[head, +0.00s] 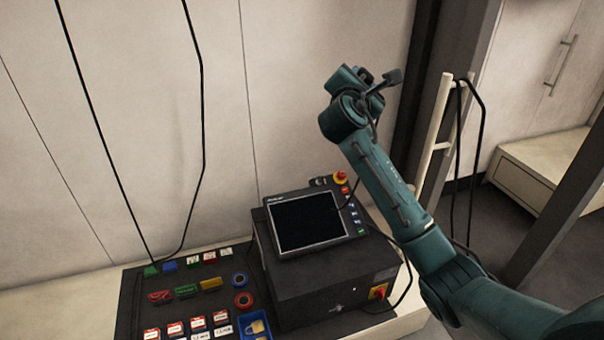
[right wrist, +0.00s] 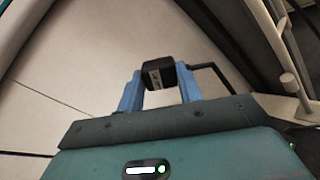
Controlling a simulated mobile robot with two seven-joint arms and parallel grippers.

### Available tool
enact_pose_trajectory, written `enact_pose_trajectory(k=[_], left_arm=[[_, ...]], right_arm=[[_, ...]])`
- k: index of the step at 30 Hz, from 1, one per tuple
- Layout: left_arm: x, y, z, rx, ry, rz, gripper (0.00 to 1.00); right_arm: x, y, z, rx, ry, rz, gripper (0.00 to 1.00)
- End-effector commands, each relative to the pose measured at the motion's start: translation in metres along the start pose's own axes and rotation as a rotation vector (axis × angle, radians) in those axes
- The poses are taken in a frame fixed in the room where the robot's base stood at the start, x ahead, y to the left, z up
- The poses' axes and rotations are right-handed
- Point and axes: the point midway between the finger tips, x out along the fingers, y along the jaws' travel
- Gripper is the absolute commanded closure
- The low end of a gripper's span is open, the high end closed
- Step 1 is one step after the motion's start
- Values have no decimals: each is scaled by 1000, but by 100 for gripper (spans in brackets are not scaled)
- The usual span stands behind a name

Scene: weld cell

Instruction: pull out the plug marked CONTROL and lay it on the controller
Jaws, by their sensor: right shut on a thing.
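My right gripper (head: 368,78) is raised high above the bench, up and to the right of the controller. In the right wrist view its blue fingers (right wrist: 160,84) are shut on a small black plug (right wrist: 158,73) with a pale label, too small to read. A black cable (right wrist: 208,68) leads off from the plug to the right. The controller (head: 318,296) is a dark box on the bench, with a red and yellow switch on its front. A pendant with a dark screen (head: 306,221) lies on its top. My left gripper is not in view.
A dark board (head: 128,300) left of the controller holds coloured tags, padlocks and tape rolls. A pale rack (head: 436,130) with hanging black cables stands right of my arm. Dark posts rise behind it. Black cables hang before the pale wall at left.

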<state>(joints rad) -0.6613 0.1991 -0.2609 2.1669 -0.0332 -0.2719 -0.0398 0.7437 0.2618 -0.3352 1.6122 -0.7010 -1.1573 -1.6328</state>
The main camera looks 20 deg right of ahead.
Motion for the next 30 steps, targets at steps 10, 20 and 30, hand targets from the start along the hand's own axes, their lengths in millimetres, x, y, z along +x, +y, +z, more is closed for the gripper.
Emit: enact_pose_trajectory(k=[10, 20, 30], left_arm=[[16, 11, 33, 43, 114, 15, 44], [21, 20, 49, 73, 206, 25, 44], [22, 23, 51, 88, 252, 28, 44]], right_arm=[[-58, -92, -195, -367, 149, 272, 100], [-133, -173, -335, -577, 208, 523, 100], [-170, -205, -384, -637, 215, 627, 100]])
